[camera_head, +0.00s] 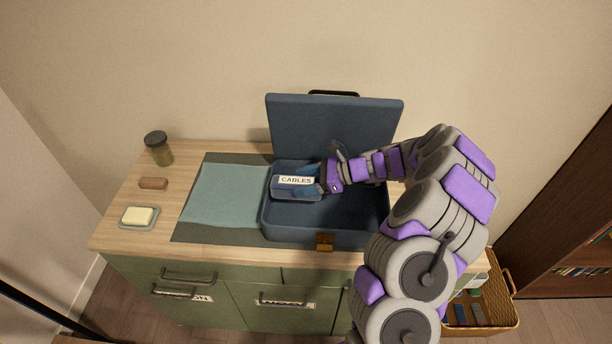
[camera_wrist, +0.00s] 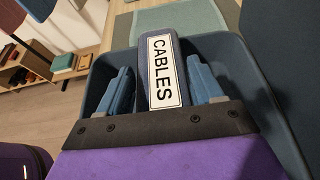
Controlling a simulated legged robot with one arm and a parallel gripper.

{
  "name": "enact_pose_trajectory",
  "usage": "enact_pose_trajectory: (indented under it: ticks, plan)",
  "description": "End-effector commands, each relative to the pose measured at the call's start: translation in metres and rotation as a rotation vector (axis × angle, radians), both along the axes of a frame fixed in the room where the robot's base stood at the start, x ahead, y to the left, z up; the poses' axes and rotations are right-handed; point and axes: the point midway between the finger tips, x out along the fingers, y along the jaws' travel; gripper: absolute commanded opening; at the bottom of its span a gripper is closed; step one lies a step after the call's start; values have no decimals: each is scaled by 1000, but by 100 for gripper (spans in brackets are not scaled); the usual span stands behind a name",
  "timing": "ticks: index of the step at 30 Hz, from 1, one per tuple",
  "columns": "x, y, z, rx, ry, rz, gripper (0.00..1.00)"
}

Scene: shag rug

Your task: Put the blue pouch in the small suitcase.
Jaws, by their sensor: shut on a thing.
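The blue pouch (camera_head: 296,187) has a white CABLES label and is at the end of my gripper (camera_head: 317,181). The small suitcase (camera_head: 324,235) is dark blue and stands open on the cabinet, its lid (camera_head: 335,125) raised at the back. My gripper is shut on the pouch and reaches in from the right. The pouch is over or inside the left part of the suitcase, close to its left wall; I cannot tell whether it touches the floor. In the wrist view the pouch (camera_wrist: 164,105) lies between the two blue fingers, with the suitcase rim (camera_wrist: 225,45) around it.
A teal cloth (camera_head: 225,195) lies on a dark mat (camera_head: 200,235) left of the suitcase. A jar (camera_head: 158,148), a brown block (camera_head: 153,183) and a butter dish (camera_head: 139,216) stand farther left. A wicker basket (camera_head: 503,290) is below right. The suitcase's right part looks empty.

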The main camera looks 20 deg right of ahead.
Motion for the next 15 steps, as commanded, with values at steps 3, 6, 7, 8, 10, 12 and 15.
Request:
enact_pose_trajectory:
  ticks: [3,6,7,8,10,12,15]
  plan:
    - [0,-2,-5,2,0,-1,30]
    - [0,-2,-7,2,-1,-1,30]
    - [0,-2,-7,2,-1,-1,30]
    - [0,-2,-8,1,-2,-1,30]
    - [0,-2,-7,1,-2,-1,30]
    - [0,-2,-7,1,-2,-1,30]
    - [0,-1,-7,0,-2,-1,70]
